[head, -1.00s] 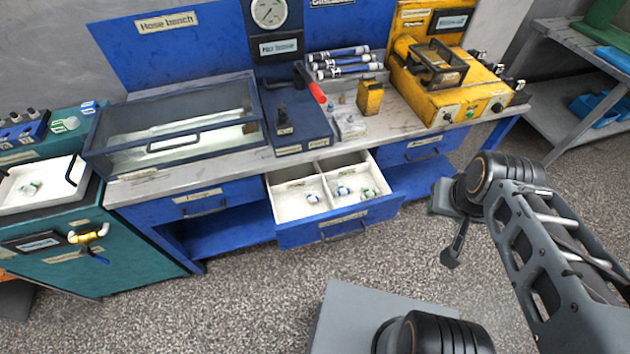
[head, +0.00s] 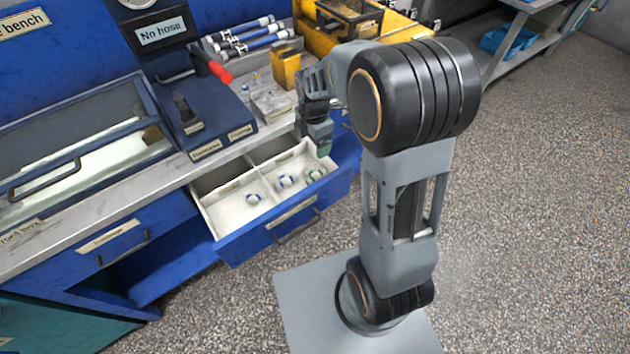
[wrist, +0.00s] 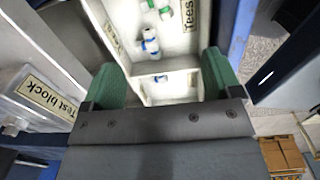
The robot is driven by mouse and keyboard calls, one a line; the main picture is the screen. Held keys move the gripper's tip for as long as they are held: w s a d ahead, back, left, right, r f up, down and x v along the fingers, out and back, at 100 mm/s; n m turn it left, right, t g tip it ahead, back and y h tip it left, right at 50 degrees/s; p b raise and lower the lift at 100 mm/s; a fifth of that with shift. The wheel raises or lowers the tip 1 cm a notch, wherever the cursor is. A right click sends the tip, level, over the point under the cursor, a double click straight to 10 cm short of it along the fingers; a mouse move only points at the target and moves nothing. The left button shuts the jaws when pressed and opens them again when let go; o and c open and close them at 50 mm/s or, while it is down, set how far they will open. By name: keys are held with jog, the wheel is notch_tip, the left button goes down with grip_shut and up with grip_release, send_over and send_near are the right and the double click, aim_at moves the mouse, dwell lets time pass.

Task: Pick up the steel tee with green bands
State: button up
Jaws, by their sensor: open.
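A small pale fitting with green bands (head: 316,175), the tee by its colour, lies in the right compartment of the open drawer (head: 290,210). A blue-banded fitting (head: 287,181) lies to its left. In the wrist view a green-marked piece (wrist: 165,12) lies near the "Tees" label, past a blue-banded fitting (wrist: 150,42); I cannot tell exact shapes. My gripper (head: 322,145) is over the drawer's right back part. In the wrist view its green fingers (wrist: 160,62) are apart with nothing held.
A divider splits the drawer; another blue-banded fitting (head: 253,198) lies in the left compartment. The test block (head: 270,102) and a yellow block (head: 286,68) stand on the bench close to my gripper. The floor before the drawer is open.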

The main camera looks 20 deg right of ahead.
jog(key=n+b, duration=0.2)
send_over(313, 172)
jog(key=f, duration=1)
jog(key=shift+s, duration=0.25)
jog(key=shift+w+f, duration=0.2)
jog(key=shift+f, duration=3)
jog(key=c, duration=1.1)
jog(key=shift+r, duration=0.15)
